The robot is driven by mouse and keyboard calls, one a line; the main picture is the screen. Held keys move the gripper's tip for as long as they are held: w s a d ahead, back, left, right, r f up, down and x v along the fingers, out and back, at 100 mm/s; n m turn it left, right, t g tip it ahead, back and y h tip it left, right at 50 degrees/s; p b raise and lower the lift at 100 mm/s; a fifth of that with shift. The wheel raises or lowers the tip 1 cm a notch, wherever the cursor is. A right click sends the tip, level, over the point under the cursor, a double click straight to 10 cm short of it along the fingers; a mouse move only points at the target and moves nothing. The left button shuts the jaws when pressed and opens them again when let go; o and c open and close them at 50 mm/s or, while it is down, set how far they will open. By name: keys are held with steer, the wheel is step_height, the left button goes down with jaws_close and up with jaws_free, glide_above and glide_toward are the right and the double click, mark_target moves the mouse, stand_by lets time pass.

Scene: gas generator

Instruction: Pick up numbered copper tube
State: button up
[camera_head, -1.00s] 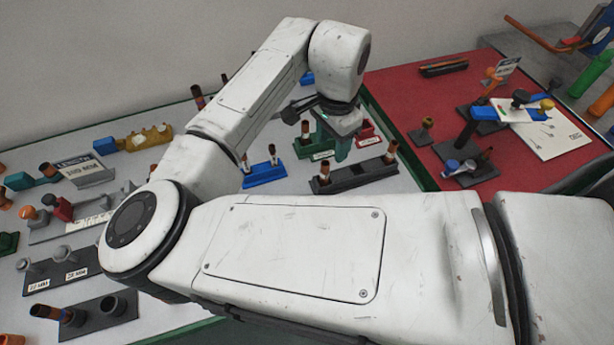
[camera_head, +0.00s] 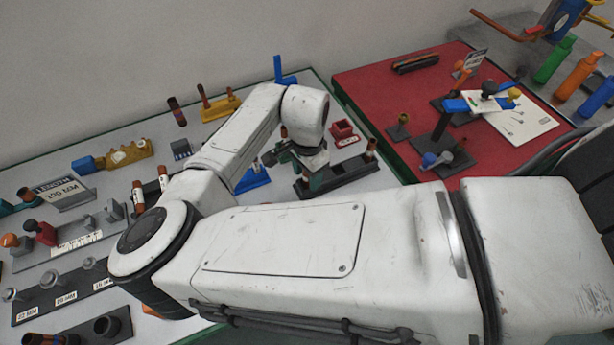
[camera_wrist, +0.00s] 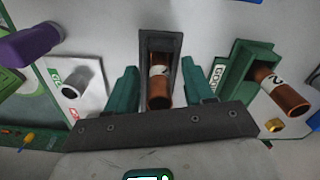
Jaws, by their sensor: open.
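In the wrist view a copper tube (camera_wrist: 159,92) with a white label band stands in a dark grey holder (camera_wrist: 174,42). My open gripper (camera_wrist: 161,76) has one green finger on each side of this tube; I cannot tell whether they touch it. A second copper tube (camera_wrist: 283,92), marked 2, stands in a green holder (camera_wrist: 238,68) to the right, outside the fingers. In the head view my gripper (camera_head: 309,172) is low over a long dark holder (camera_head: 345,173), with a copper tube (camera_head: 370,150) at its right end. The gripper hides the holder's left part.
A blue holder (camera_head: 252,180) lies left of the gripper, and a red holder (camera_head: 344,131) behind it. The red table (camera_head: 400,85) with more parts is to the right. The wrist view shows a purple part (camera_wrist: 30,43) and a gold nut (camera_wrist: 274,125) nearby.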

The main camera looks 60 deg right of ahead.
steer(key=shift+f, duration=0.2)
jaws_close()
stand_by(0.4)
